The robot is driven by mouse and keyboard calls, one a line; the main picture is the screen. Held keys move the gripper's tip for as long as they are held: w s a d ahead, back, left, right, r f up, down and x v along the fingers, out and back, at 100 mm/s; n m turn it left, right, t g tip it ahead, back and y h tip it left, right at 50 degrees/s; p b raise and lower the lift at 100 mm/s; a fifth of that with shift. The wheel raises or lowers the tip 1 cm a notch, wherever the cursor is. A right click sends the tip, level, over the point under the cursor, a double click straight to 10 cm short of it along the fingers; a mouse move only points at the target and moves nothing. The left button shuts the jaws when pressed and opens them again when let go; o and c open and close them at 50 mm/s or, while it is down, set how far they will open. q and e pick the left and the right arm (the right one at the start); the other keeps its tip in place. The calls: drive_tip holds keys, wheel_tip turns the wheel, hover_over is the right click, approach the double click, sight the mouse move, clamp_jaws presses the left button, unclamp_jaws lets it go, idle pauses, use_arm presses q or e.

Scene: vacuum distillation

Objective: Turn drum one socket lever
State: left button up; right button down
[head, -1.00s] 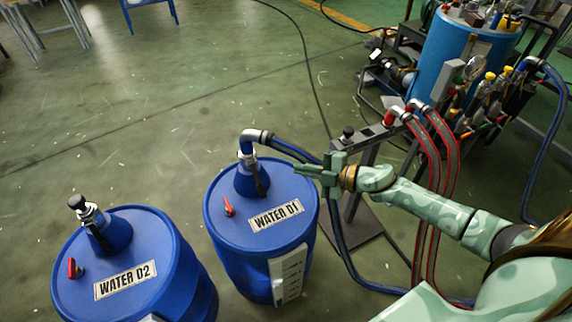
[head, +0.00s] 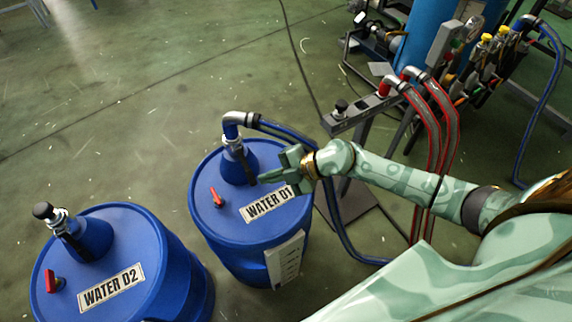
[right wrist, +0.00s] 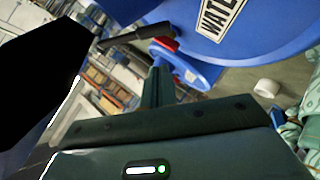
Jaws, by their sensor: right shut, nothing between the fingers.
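Drum one is the blue drum (head: 252,245) labelled WATER D1. A blue neck on its top carries a socket with a blue hose. The dark socket lever (head: 244,163) slopes down the neck's right side; a dark rod, apparently this lever, shows in the right wrist view (right wrist: 135,36). My right gripper (head: 264,180) is shut and empty above the drum top, its fingertips just right of the lever. I cannot tell if they touch it. Its fingers show in the right wrist view (right wrist: 158,85). My left gripper is out of view.
Drum WATER D2 (head: 120,245) stands to the left with its own capped socket. A red valve handle (head: 217,198) sits on drum one. A grey stand (head: 355,113) with red hoses (head: 432,130) is behind my right arm. Floor behind the drums is clear.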

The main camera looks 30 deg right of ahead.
sight(252, 180)
drive_tip(key=w+f+b, duration=0.2)
drive_tip(key=f, duration=0.1)
drive_tip(key=shift+w+a+f+b, duration=0.15)
drive_tip(key=shift+w+a+b, duration=0.15)
drive_tip(key=shift+w+a, duration=0.1)
drive_tip(key=shift+w+f, duration=0.1)
drive_tip(key=shift+w, duration=0.15)
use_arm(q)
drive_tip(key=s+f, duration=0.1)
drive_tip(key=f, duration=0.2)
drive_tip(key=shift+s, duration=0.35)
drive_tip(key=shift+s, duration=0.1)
